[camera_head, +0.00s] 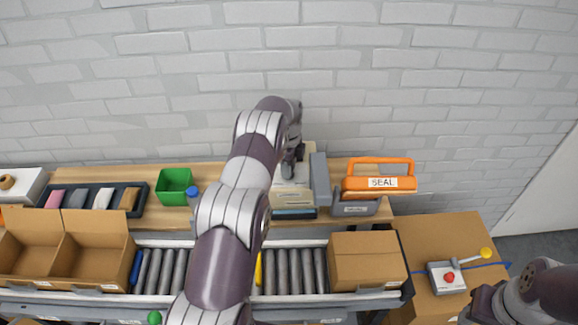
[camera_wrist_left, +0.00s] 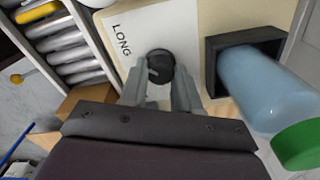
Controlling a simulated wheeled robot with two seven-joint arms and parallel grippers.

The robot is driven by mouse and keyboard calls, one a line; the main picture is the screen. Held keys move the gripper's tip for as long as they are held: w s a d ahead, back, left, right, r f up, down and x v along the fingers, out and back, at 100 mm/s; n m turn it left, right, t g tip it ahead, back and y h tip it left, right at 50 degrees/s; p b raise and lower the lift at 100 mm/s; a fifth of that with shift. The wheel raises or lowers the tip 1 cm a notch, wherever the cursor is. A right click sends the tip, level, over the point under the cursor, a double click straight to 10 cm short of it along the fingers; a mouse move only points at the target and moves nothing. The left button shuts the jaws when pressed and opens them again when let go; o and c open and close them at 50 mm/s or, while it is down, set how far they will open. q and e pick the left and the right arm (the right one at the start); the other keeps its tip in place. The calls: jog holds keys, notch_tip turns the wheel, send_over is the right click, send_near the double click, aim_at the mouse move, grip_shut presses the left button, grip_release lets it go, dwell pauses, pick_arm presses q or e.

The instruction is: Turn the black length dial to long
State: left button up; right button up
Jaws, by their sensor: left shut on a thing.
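The black length dial (camera_wrist_left: 160,66) sits on a white plate with the word LONG printed to its upper left in the left wrist view. A light mark on the dial points toward the lower left. My left gripper (camera_wrist_left: 159,82) is shut on the dial, one grey finger on each side. In the head view my left gripper (camera_head: 288,172) reaches down to the cream machine (camera_head: 292,197) on the wooden bench, and the dial is hidden there. My right arm shows at the lower right corner; its jaws cannot be made out.
Beside the dial, a dark holder carries a blue bottle (camera_wrist_left: 262,85) with a green cap (camera_wrist_left: 298,145). A roller conveyor (camera_head: 290,270) with open cartons and a closed box (camera_head: 367,260) runs in front. An orange SEAL tool (camera_head: 379,184) and a green bin (camera_head: 173,187) flank the machine.

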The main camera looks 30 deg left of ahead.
pick_arm(q)
jog(key=shift+w+a+r, duration=0.15)
jog(key=shift+w+r, duration=0.05)
jog(key=shift+r, duration=0.1)
jog(key=o, duration=1)
jog(key=shift+o, duration=0.3)
jog(key=shift+s+f, duration=0.1)
jog(key=shift+s, duration=0.05)
notch_tip(320, 180, up, 13)
jog(key=p, duration=1)
jog(key=shift+f+p, duration=0.15)
jog(key=shift+p, duration=0.15)
jog(key=shift+s, duration=0.1)
